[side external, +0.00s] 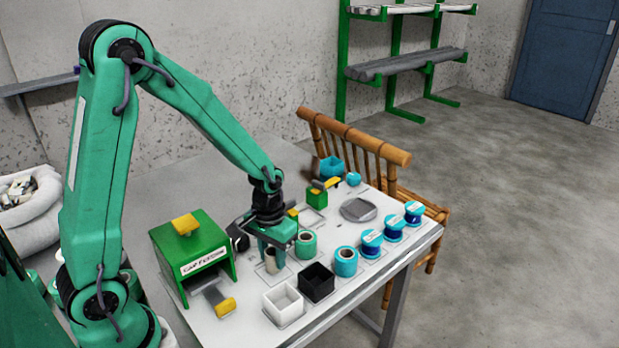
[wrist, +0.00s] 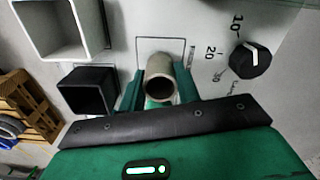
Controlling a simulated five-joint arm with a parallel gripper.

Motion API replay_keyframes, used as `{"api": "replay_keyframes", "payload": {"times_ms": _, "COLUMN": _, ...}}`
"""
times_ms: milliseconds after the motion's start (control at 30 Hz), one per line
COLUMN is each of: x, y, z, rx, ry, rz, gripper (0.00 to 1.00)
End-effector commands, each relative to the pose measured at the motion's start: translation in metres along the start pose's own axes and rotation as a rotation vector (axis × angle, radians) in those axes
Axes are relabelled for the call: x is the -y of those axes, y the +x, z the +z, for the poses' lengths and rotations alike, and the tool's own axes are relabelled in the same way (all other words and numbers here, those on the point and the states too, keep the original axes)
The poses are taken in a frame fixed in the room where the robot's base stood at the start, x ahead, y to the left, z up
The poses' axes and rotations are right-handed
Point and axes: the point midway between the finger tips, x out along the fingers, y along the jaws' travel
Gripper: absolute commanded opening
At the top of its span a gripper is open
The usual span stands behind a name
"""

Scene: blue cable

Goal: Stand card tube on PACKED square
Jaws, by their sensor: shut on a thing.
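The card tube (side external: 271,261) is a short grey-beige hollow cylinder. It stands upright between the green fingers of my gripper (side external: 272,256), which are shut on it. In the wrist view my gripper (wrist: 160,90) has a finger on each side of the tube (wrist: 159,67), and its open end faces the camera. A thin outlined square (wrist: 148,42) is marked on the white table beneath the tube, which covers part of it. Small lettering beside the square is unreadable. I cannot tell whether the tube's lower end touches the table.
A white open box (side external: 283,303) and a black open box (side external: 315,282) stand close by. Teal spools (side external: 306,243) (side external: 345,261) and blue spools (side external: 371,242) are to the right. A green box (side external: 193,255) is at left. A black dial (wrist: 250,60) is near the square.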

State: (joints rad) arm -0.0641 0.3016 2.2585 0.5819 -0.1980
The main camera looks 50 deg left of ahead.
Motion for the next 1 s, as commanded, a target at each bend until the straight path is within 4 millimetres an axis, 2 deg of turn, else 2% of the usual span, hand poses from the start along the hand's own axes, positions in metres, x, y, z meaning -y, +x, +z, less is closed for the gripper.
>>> {"api": "replay_keyframes", "payload": {"times_ms": 133, "x": 0.0, "y": 0.0094, "z": 0.0003, "rx": 0.001, "ry": 0.0, "rz": 0.0, "gripper": 0.11}}
{"api": "replay_keyframes", "payload": {"times_ms": 567, "x": 0.0, "y": 0.0129, "z": 0.0004, "rx": 0.001, "ry": 0.0, "rz": 0.0, "gripper": 0.11}}
{"api": "replay_keyframes", "payload": {"times_ms": 600, "x": 0.0, "y": 0.0134, "z": 0.0003, "rx": 0.001, "ry": 0.0, "rz": 0.0, "gripper": 0.34}}
{"api": "replay_keyframes", "payload": {"times_ms": 700, "x": 0.0, "y": 0.0131, "z": 0.0002, "rx": 0.0, "ry": 0.0, "rz": 0.0, "gripper": 0.54}}
{"api": "replay_keyframes", "payload": {"times_ms": 1000, "x": 0.0, "y": 0.0127, "z": 0.0001, "rx": 0.0, "ry": 0.0, "rz": 0.0, "gripper": 0.54}}
